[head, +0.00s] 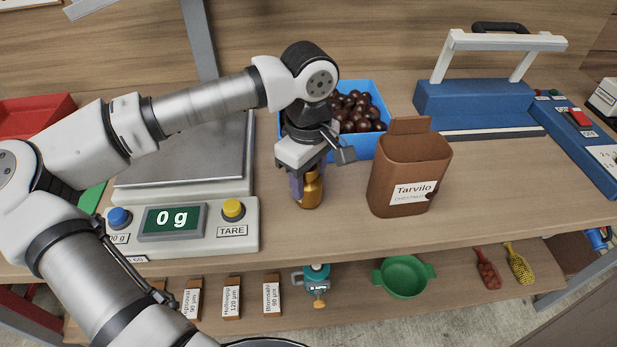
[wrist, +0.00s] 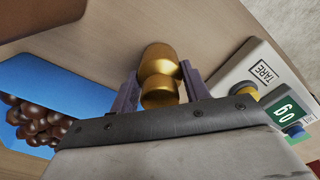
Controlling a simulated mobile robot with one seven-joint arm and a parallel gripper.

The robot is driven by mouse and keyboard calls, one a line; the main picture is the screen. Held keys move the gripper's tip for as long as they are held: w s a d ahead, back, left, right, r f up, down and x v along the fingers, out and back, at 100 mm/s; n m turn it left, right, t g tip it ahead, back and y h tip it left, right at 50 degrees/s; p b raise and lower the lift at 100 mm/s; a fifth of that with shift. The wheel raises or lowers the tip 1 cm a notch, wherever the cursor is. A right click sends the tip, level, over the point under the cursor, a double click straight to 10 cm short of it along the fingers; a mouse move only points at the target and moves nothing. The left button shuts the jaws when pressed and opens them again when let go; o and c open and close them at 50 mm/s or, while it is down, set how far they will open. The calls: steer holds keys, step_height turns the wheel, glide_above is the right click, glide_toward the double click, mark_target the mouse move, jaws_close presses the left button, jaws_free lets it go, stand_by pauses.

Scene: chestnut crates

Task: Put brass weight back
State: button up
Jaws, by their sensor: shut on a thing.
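The brass weight (head: 311,188) is a small golden, waisted piece. It is in my gripper (head: 308,180), between the scale and the brown Tarvilo box in the head view. In the wrist view the brass weight (wrist: 160,76) sits between the two purple-grey fingers of my gripper (wrist: 158,88), which are shut on it. It looks upright and at or close to the wooden worktop; I cannot tell whether it touches. The fingers hide part of it.
The scale (head: 245,232) at left reads 0 g, its plate bare. A blue crate (head: 374,92) of chestnuts is behind my gripper. A brown Tarvilo box (head: 395,180) stands close on the right. A blue sealing machine (head: 470,105) stands farther right. A lower shelf holds a green bowl (head: 404,275).

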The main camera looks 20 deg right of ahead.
steer(key=shift+f, duration=0.5)
steer(key=shift+f, duration=0.15)
steer(key=o, duration=1.5)
step_height(320, 180, up, 12)
steer(key=shift+r+b, duration=0.2)
steer(key=shift+b, duration=0.55)
